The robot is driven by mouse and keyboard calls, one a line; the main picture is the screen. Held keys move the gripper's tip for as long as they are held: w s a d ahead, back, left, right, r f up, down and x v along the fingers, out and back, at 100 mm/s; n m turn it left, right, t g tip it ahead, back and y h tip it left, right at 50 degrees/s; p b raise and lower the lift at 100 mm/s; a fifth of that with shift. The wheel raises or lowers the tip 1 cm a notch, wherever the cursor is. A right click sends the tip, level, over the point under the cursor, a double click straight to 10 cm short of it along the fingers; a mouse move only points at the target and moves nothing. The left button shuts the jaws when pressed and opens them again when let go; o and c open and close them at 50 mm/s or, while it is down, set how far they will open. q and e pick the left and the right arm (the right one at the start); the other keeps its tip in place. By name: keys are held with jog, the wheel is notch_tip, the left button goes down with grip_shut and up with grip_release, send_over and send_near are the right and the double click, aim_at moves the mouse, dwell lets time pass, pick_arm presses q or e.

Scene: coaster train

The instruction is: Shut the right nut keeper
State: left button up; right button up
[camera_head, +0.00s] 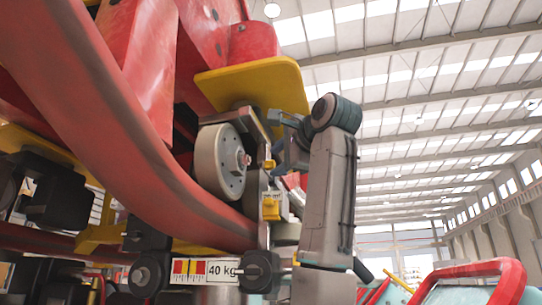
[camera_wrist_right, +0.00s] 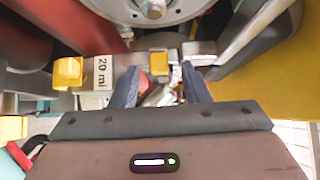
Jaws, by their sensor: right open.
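My right gripper (camera_head: 287,143) is open beside the wheel. In the right wrist view its two dark fingers (camera_wrist_right: 160,90) stand apart, with no held object visible. My left gripper is not in view.
A yellow block (camera_head: 271,209) stands below the tab, beside a white "20 ml" label (camera_wrist_right: 103,72). A yellow plate (camera_head: 255,85) overhangs the gripper. The red rail (camera_head: 130,130) runs close on the left.

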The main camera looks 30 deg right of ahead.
aim_at(274, 164)
jog(key=w, duration=0.1)
jog(key=w+p, duration=0.1)
jog(key=w, duration=0.2)
jog(key=shift+w+d+p, duration=0.1)
jog(key=shift+d+p, duration=0.2)
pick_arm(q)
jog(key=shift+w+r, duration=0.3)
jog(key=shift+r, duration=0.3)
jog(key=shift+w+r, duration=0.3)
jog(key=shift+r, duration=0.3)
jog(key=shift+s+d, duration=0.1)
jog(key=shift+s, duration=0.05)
pick_arm(e)
jog(key=shift+a, duration=0.15)
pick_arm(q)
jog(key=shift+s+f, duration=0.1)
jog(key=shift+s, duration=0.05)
pick_arm(e)
jog(key=shift+f, duration=0.1)
grip_shut()
